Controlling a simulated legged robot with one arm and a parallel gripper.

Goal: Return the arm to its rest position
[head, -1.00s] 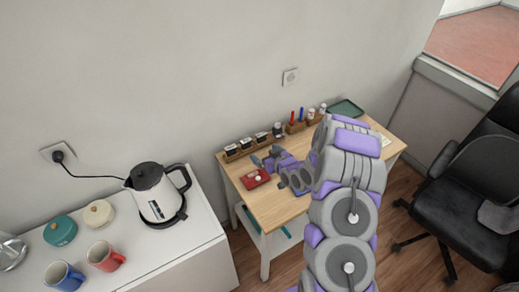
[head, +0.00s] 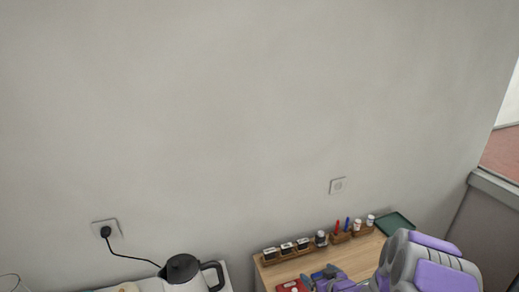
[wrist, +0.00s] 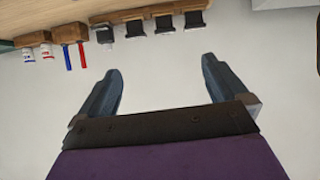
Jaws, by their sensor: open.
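My gripper (wrist: 162,80) is open in the wrist view, its two dark fingers spread wide with nothing between them. Beyond the fingers is bare pale wall. In the head view, my gripper (head: 318,276) is small and low over the wooden table (head: 355,258), beside a red object (head: 291,286) at the bottom edge. My purple and grey arm fills the lower right and hides part of the table.
A wooden rack (head: 287,252) with several dark items, red and blue pens (head: 347,225), small bottles and a green tray (head: 395,223) line the table's back. A kettle (head: 184,270) stands left. The wall above is clear.

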